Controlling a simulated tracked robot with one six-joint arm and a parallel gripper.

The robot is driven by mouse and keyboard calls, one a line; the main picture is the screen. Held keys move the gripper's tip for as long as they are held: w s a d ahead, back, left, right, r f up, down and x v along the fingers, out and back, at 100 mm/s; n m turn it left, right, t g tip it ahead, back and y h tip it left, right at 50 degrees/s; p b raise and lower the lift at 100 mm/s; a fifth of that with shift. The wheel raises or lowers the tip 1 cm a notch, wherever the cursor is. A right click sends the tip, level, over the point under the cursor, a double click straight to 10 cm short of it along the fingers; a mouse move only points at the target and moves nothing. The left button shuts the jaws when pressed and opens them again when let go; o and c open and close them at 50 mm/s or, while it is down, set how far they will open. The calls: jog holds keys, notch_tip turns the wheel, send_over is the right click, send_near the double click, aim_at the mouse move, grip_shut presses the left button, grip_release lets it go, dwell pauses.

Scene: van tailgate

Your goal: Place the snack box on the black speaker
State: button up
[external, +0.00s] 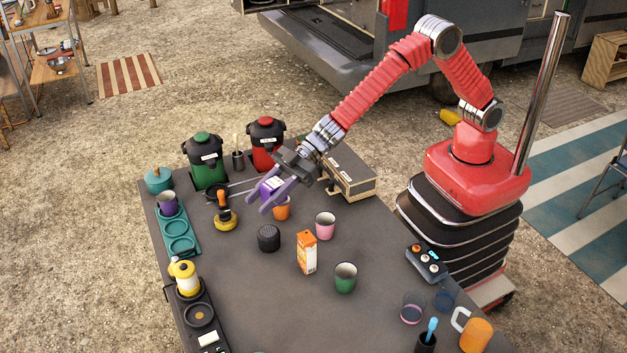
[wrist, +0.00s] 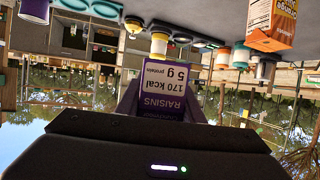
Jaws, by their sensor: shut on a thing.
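The snack box (external: 271,187) is a small purple box, held between the fingers of my gripper (external: 272,197) above the table. In the wrist view the snack box (wrist: 163,95) shows upside down, with "RAISINS" and "170 kcal" on its label, and my gripper (wrist: 165,105) is shut on it. The black speaker (external: 268,238) is a small dark rounded cylinder standing on the table, below the gripper in the external view and apart from the box. Its top looks bare.
An orange cup (external: 281,208), a pink cup (external: 325,226), an orange juice carton (external: 306,252) and a green cup (external: 345,277) stand near the speaker. A yellow-based item (external: 226,219) is to its left. The table (external: 255,310) is clear in front of the speaker.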

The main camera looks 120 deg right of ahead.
jog(key=shift+w+d+n+y, duration=0.1)
jog(key=shift+w+n+y, duration=0.4)
jog(key=shift+w, duration=0.25)
jog(key=shift+w+a, duration=0.25)
jog(key=shift+w, duration=0.15)
dwell(0.4)
jog(key=shift+f, duration=0.1)
send_over(269, 238)
jog(key=w+d, duration=0.1)
jog(key=w, duration=0.2)
notch_tip(269, 238, down, 6)
jog(key=shift+s, duration=0.2)
jog(key=shift+f, duration=0.1)
jog(key=shift+d+f, duration=0.1)
jog(key=shift+f, duration=1.75)
